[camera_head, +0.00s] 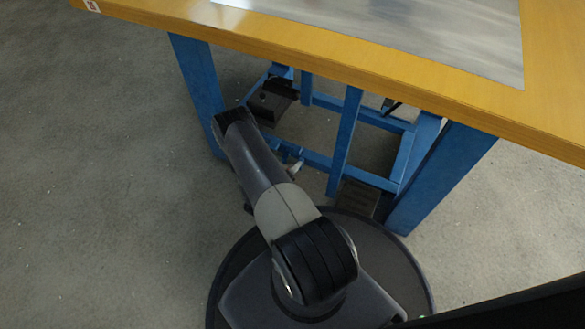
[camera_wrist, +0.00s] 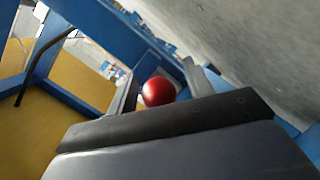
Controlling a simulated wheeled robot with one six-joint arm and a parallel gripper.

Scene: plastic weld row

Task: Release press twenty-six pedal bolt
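A round red knob (camera_wrist: 158,91), which I take for the pedal bolt's knob, shows in the middle of the wrist view, just beyond the dark edge of my gripper's body. My gripper (camera_wrist: 160,86) has a dark finger to the left of the knob and a grey one to the right. The fingers stand apart and seem to leave small gaps beside the knob; contact is not clear. In the head view my arm reaches left and up to the blue frame under the table, and the fingers and knob are hidden. A dark pedal box (camera_head: 272,100) sits on the frame.
A wood-topped table (camera_head: 330,55) with a metal sheet (camera_head: 440,35) stands over the blue frame (camera_head: 345,140). Its legs and crossbars are close around my arm. A second dark pedal (camera_head: 357,198) lies low at the right. The floor (camera_head: 90,180) at the left is clear.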

